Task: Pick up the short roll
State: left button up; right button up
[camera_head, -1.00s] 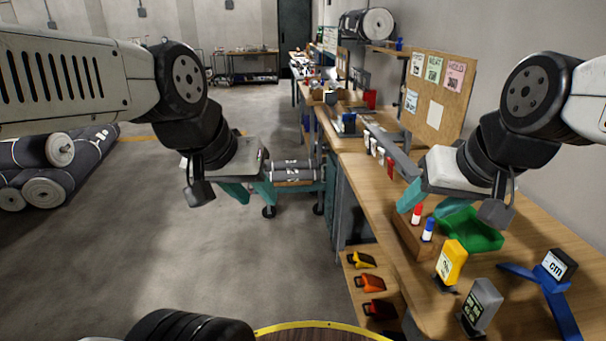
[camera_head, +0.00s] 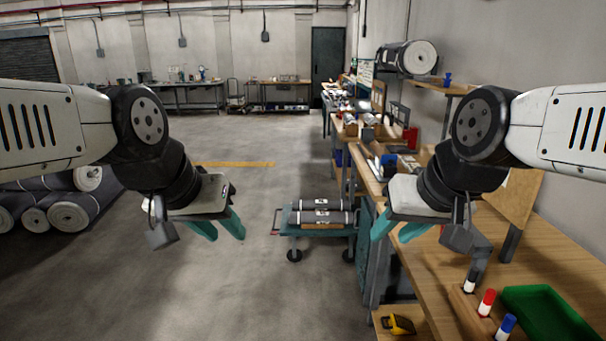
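Grey rolls with white labels lie crosswise on a small teal cart (camera_head: 287,219) in the middle of the view. The rear one (camera_head: 335,204) and the front one (camera_head: 338,217) lie close together; I cannot tell which is the short roll. My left gripper (camera_head: 222,231) hangs at the left of the cart, its teal fingers apart and empty. My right gripper (camera_head: 396,233) hangs at the right of the cart, by the workbench, also open and empty. Neither gripper touches a roll.
Several large grey rolls (camera_head: 60,205) are piled on the floor at the left. Another roll (camera_head: 408,58) rests up by the right wall. The workbench (camera_head: 440,290) with a green tray (camera_head: 548,315) and markers runs along the right. The floor before the cart is clear.

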aim_at(346, 218)
jog(key=i+j+u, duration=0.1)
jog(key=i+u, duration=0.25)
jog(key=i, duration=1.15)
jog(key=i+z, duration=0.45)
jog(key=i+j+z, duration=0.25)
jog(key=z, duration=0.15)
jog(key=i+j+z, duration=0.7)
jog(key=z, duration=0.15)
jog(key=i+j+z, duration=0.2)
jog(key=j+z, duration=0.25)
jog(key=j, duration=0.15)
jog(key=i+j+z, duration=0.1)
jog(key=j+z, duration=0.3)
jog(key=j, duration=0.2)
